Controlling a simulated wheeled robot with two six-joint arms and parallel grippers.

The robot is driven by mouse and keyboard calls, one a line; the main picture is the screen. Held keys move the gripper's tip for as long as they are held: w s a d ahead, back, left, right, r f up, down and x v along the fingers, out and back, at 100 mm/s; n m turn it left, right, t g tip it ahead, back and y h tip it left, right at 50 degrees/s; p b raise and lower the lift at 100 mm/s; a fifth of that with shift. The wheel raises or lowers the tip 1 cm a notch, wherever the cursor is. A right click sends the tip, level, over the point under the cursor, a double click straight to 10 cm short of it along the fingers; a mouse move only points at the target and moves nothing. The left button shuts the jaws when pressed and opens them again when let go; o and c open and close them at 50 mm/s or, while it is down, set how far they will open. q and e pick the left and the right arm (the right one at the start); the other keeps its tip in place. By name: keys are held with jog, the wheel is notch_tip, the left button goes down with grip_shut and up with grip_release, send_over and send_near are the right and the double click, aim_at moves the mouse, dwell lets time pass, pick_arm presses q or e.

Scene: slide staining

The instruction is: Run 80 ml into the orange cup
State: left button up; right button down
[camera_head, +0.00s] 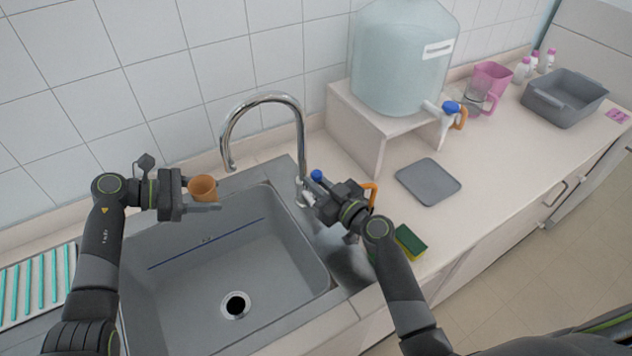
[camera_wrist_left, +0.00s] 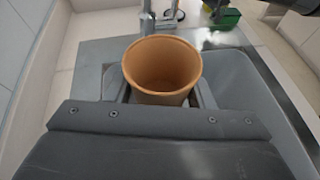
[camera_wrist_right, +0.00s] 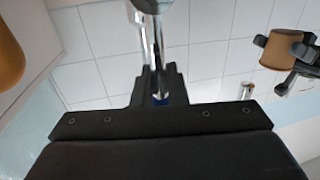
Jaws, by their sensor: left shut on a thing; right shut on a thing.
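The orange cup (camera_head: 202,188) is upright in my left gripper (camera_head: 195,195), which is shut on it, over the back left of the sink (camera_head: 165,300). In the left wrist view the cup (camera_wrist_left: 162,68) shows its open mouth and no visible liquid. The cup is just left of the chrome tap's spout (camera_head: 230,160), not clearly under it. My right gripper (camera_head: 325,192) is at the tap's base, shut on the tap's lever, whose blue end (camera_head: 317,175) sticks out. In the right wrist view a bit of blue (camera_wrist_right: 160,100) shows between the fingers. No water stream is visible.
A large water container (camera_head: 400,60) with a blue-topped tap (camera_head: 451,107) stands on a block. A grey board (camera_head: 428,182) and a sponge (camera_head: 410,242) lie on the counter. A pink jug (camera_head: 492,75) and grey tub (camera_head: 548,100) stand further right. An orange loop (camera_head: 372,190) is partly hidden.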

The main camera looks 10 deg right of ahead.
jog(key=shift+w+d+f+m+t, duration=0.25)
jog(key=shift+d+m, duration=0.4)
jog(key=shift+m, duration=0.45)
jog(key=shift+w+d+f+m+t, duration=0.1)
jog(key=shift+d+f+m+t, duration=0.1)
jog(key=shift+d+m, duration=0.7)
jog(key=shift+w+d+f+m+t, duration=0.25)
jog(key=shift+d+m, duration=0.15)
jog(key=shift+m, duration=0.9)
jog(key=c, duration=1.5)
grip_release()
jog(key=shift+r, duration=0.1)
jog(key=shift+s+d, duration=0.1)
jog(key=shift+s, duration=0.05)
jog(key=v, duration=1.1)
jog(key=shift+s+d, duration=0.15)
jog(key=shift+s, duration=0.25)
